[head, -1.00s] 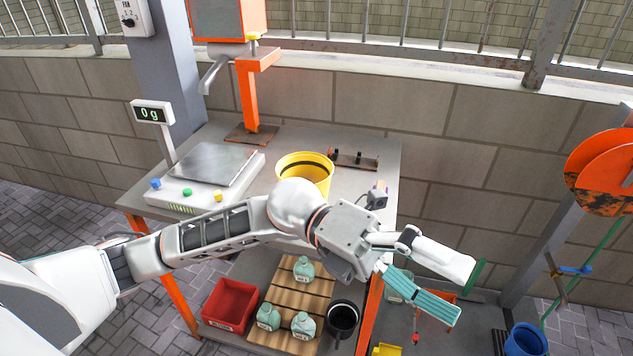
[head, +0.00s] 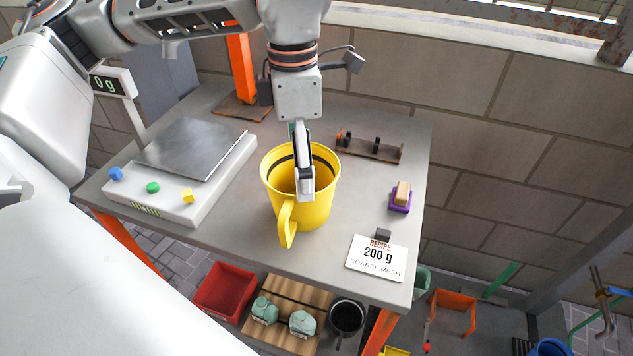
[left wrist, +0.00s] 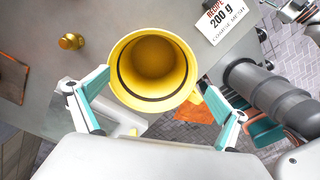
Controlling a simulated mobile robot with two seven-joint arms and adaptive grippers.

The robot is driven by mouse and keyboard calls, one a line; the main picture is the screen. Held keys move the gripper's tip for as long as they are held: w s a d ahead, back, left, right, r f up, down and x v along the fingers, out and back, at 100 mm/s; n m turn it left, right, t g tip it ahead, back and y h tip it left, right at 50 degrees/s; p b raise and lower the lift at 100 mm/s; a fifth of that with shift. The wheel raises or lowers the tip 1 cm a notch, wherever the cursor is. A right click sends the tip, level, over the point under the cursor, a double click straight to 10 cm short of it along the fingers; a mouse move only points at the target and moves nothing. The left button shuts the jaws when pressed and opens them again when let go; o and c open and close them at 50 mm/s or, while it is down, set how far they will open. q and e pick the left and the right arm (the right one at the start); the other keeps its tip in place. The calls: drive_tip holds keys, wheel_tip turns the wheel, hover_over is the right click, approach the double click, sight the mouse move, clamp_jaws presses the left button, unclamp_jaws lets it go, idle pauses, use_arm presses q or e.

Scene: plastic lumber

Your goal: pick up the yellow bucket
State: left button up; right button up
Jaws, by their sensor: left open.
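The yellow bucket (head: 318,213) stands upright on the grey workbench, its handle toward the front. It looks empty, with a dark band inside its rim. My left gripper (head: 300,178) points down from above, and its near finger overlaps the bucket's mouth in the head view. In the left wrist view the left gripper (left wrist: 158,84) is open, with teal-padded fingers spread on either side of the bucket (left wrist: 154,70). The right finger is close to the handle. I cannot tell whether either finger touches the bucket.
A scale (head: 185,205) with coloured buttons stands left of the bucket. A recipe card (head: 376,258), a purple-based brush (head: 401,197) and a low rack (head: 370,149) are to the right. A red bin (head: 225,290) sits below.

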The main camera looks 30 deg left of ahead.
use_arm(q)
drive_tip(key=f, duration=0.2)
drive_tip(key=f+b, duration=0.1)
drive_tip(key=f, duration=0.1)
drive_tip(key=a+f, duration=0.1)
drive_tip(key=f, duration=0.1)
drive_tip(key=shift+w+f, duration=0.2)
drive_tip(key=shift+f, duration=0.45)
drive_tip(key=c, duration=1.2)
use_arm(e)
drive_tip(key=shift+d+f, duration=0.1)
drive_tip(key=shift+f, duration=0.25)
